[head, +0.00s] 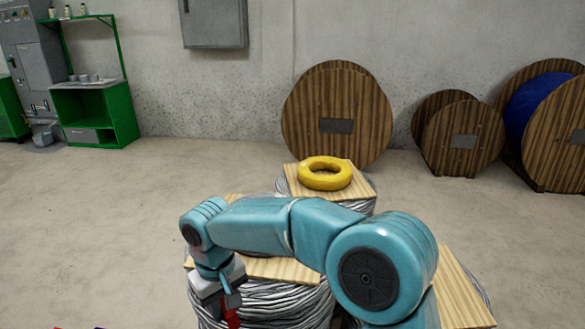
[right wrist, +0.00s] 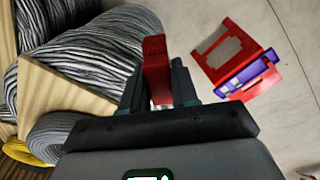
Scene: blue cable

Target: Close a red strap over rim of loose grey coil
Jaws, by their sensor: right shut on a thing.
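My right gripper (head: 228,297) is shut on a red strap (head: 232,319), beside the left side of the near grey coil (head: 285,305). In the right wrist view the strap (right wrist: 155,58) stands up between the two fingers of the right gripper (right wrist: 158,85). Grey coil windings (right wrist: 95,60) lie to the left of the strap, close to it; I cannot tell whether they touch. A wooden board (head: 282,270) lies on top of the near coil. My right arm hides much of the coil's top. My left gripper is not in view.
A yellow ring (head: 325,184) lies on a board on the coil behind. Another board (head: 460,290) shows at right. Red (right wrist: 222,48) and purple (right wrist: 245,77) pieces lie on the floor. Wooden reels (head: 338,140) stand by the wall. Floor at left is clear.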

